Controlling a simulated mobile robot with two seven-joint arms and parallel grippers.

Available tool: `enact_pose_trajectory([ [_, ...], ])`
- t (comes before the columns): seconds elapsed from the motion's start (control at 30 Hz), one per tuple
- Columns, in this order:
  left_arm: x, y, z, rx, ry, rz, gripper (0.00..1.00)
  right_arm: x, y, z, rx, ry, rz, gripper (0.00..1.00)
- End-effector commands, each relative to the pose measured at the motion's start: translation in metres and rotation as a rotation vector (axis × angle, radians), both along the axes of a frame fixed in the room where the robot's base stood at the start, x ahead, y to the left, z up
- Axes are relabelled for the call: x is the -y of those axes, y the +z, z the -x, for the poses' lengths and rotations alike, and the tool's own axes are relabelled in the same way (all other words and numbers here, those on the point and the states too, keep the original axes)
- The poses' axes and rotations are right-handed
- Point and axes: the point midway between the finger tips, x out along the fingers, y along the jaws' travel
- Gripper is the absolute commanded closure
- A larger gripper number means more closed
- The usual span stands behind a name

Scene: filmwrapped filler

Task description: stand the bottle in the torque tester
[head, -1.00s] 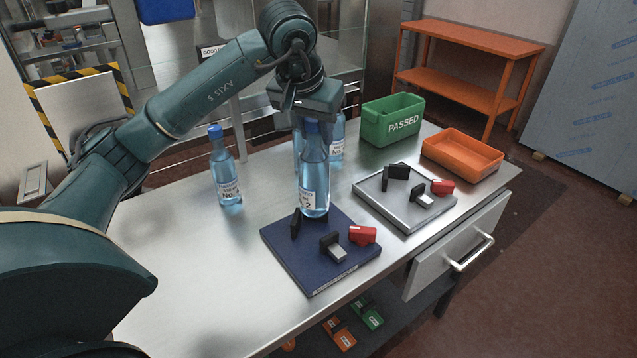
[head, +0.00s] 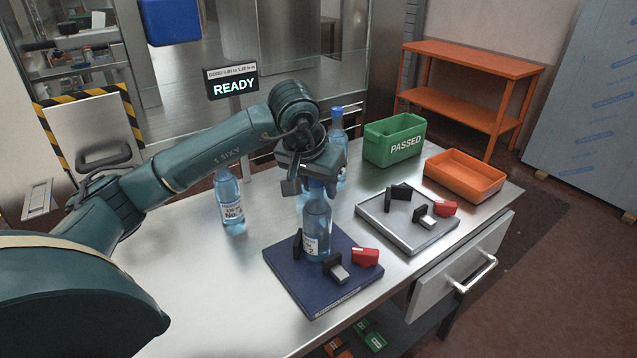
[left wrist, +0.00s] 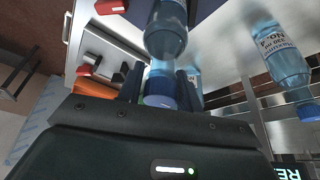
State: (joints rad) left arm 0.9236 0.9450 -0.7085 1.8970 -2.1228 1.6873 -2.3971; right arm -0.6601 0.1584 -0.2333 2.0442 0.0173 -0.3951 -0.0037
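The bottle (head: 317,228), clear blue with a blue cap and a label ending in 2, is upright over the dark blue torque tester plate (head: 315,295). Its lower end is between the plate's black jaws; I cannot tell whether it touches the plate. My left gripper (head: 312,184) is above it, its fingers around the cap. In the left wrist view, the fingers (left wrist: 161,88) lie close on both sides of the cap, and the bottle (left wrist: 165,35) extends beyond them. A red block (head: 366,257) is on the plate's right side. My right gripper is not in view.
Another bottle (head: 230,200) stands left and one (head: 338,140) behind. A grey plate (head: 400,236) with similar jaws, a green PASSED bin (head: 393,148) and an orange tray (head: 462,180) stand right. A display (head: 233,84) reads READY. The front left table is clear.

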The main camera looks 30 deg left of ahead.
Motion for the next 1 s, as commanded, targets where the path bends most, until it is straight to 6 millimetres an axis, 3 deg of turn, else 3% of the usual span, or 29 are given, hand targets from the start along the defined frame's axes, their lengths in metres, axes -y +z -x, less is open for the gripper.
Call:
enact_pose_trajectory([
  [0.17,0.000,0.000,0.000,0.000,0.000,0.000,0.50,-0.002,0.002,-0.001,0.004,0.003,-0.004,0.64],
  [0.53,0.000,0.009,0.001,0.003,0.000,0.001,0.49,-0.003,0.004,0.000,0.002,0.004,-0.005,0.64],
  [1.0,0.003,0.094,0.037,0.004,0.001,0.001,0.49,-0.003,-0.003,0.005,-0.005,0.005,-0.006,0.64],
])
